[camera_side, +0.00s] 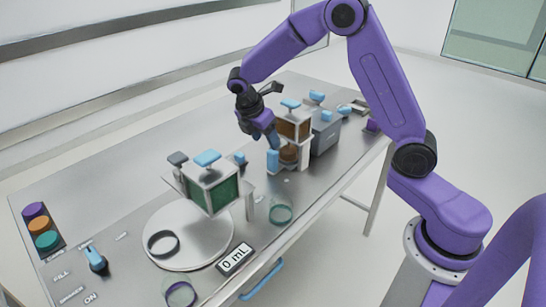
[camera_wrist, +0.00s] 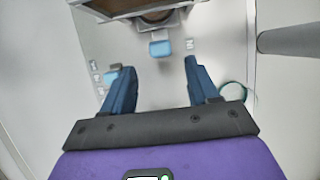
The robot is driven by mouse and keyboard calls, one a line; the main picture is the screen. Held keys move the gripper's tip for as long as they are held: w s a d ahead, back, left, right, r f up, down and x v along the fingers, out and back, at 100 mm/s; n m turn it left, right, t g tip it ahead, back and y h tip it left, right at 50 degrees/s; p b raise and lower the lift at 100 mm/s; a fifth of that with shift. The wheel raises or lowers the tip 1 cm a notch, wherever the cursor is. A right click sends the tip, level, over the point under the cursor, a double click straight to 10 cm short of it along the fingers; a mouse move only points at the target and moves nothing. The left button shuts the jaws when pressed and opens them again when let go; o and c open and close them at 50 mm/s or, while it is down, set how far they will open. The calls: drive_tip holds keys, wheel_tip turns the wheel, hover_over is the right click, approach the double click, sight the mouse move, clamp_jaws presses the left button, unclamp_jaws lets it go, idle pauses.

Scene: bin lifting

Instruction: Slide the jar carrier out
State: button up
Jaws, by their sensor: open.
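The jar carrier is low under the brown-windowed box (camera_side: 292,126) in the side view, with a light blue handle (camera_side: 273,160) facing front. A brown round jar (camera_side: 288,153) shows in it, partly hidden. In the wrist view the blue handle (camera_wrist: 160,48) is ahead of my fingers, with the jar's brown round top (camera_wrist: 150,14) beyond it at the top edge. My gripper (camera_side: 262,133) is just above and left of the handle in the side view. In the wrist view my gripper (camera_wrist: 158,78) is open and empty, its two dark blue fingers apart and short of the handle.
A green-windowed box (camera_side: 212,188) with a blue top handle stands over a round plate (camera_side: 190,236) in front. A grey box (camera_side: 325,132) stands right of the brown-windowed box. A green glass ring (camera_side: 281,212) is near the table edge; it also shows in the wrist view (camera_wrist: 234,92).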

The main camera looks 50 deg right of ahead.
sight(271, 152)
drive_tip(key=x, duration=0.9)
drive_tip(key=shift+d+f, duration=0.1)
drive_tip(key=shift+f, duration=0.15)
